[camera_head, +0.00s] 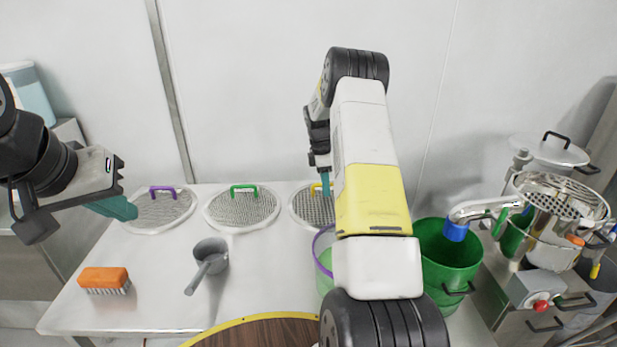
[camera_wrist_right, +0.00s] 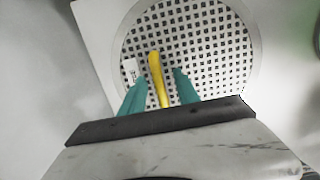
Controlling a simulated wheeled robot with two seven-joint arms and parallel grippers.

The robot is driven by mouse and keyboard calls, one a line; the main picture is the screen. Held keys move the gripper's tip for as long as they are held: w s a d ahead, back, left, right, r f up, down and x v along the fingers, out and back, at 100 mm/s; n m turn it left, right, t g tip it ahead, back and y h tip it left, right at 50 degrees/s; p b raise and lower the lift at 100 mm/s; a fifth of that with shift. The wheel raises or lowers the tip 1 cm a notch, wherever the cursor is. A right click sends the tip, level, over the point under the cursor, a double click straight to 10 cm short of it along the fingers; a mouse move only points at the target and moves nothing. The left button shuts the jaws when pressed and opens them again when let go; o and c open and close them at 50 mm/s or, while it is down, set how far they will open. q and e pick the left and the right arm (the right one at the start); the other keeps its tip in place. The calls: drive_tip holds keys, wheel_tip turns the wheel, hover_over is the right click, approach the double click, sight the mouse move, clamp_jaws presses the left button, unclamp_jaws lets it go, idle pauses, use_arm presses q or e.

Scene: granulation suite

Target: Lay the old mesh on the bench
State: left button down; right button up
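Three round meshes lie in a row along the back of the bench (camera_head: 150,290). They are a purple-handled mesh (camera_head: 160,210), a green-handled mesh (camera_head: 240,208) and a yellow-handled mesh (camera_head: 309,207). I cannot tell which is the old one. My right gripper (camera_wrist_right: 160,92) is open over the yellow-handled mesh (camera_wrist_right: 215,45), with a finger on each side of its yellow handle (camera_wrist_right: 156,65). In the head view my right arm hides much of that mesh. My left gripper (camera_head: 122,208) is near the purple-handled mesh; its finger gap does not show.
An orange brush (camera_head: 105,279) and a grey scoop (camera_head: 208,262) lie on the bench front. A green bucket (camera_head: 450,260) and a purple-rimmed bucket (camera_head: 325,262) stand right. A metal machine with a perforated top (camera_head: 560,192) is at the far right.

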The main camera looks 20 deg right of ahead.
drive_tip(key=shift+r, duration=0.1)
drive_tip(key=r, duration=0.5)
drive_tip(key=a+r, duration=0.1)
drive_tip(key=r, duration=0.1)
drive_tip(key=shift+w+r, duration=0.15)
drive_tip(key=shift+r, duration=0.15)
drive_tip(key=s+a+r+m+t+y, duration=0.1)
drive_tip(key=s+a+r+m+t, duration=0.15)
drive_tip(key=s+a+r, duration=0.4)
drive_tip(key=s+a+r+m+t, duration=0.1)
drive_tip(key=s+a+r+m, duration=0.25)
drive_tip(key=s+r, duration=0.6)
drive_tip(key=s+a+r+m+t+y, duration=0.1)
drive_tip(key=s+a+m, duration=0.2)
drive_tip(key=s, duration=0.7)
drive_tip(key=s+a+r+m+t+y, duration=0.1)
drive_tip(key=s+a+m, duration=0.3)
drive_tip(key=s, duration=0.6)
drive_tip(key=shift+a+r+m+t+y, duration=0.15)
drive_tip(key=shift+r+m+t+y, duration=0.15)
drive_tip(key=shift+r+m+t, duration=0.4)
